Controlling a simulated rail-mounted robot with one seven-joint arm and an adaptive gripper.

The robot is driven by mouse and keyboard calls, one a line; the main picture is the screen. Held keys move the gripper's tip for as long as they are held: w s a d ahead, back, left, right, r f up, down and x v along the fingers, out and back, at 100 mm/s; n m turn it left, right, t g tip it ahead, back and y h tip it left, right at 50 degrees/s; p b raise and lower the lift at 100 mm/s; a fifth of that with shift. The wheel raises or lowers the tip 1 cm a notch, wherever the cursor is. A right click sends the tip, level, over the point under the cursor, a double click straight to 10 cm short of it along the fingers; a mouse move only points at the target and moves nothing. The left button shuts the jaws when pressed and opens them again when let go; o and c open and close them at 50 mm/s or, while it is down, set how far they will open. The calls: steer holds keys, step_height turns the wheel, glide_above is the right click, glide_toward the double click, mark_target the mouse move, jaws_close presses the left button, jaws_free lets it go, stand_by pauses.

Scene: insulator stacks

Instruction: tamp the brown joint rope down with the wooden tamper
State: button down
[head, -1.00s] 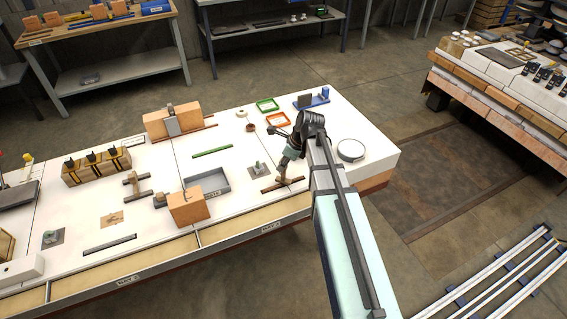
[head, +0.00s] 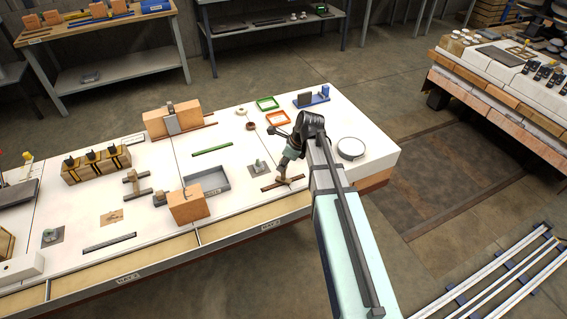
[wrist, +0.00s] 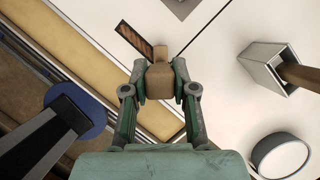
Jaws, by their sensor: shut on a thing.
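My gripper (wrist: 160,80) is shut on the wooden tamper (wrist: 159,82), a tan block between its two fingers in the wrist view. A narrower wooden part of the tamper reaches past the fingers. The dark channel with the brown joint rope (wrist: 134,39) lies just beyond it, and the tamper hides part of the channel. I cannot tell whether the tamper touches the rope. In the head view my gripper (head: 284,178) is low over the narrow dark channel (head: 269,187) near the front edge of the white table, with the tamper small between the fingers.
A grey tray (head: 207,182) and an orange-tan block (head: 188,206) stand to the left. A round white dish (head: 351,149) is to the right. Green and orange frames lie farther back.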

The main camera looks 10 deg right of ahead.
steer(key=shift+s+f, duration=0.15)
steer(key=shift+f, duration=0.4)
stand_by(2.2)
steer(key=shift+r+p, duration=3.1)
steer(key=shift+r, duration=0.5)
steer(key=shift+d+f, duration=0.1)
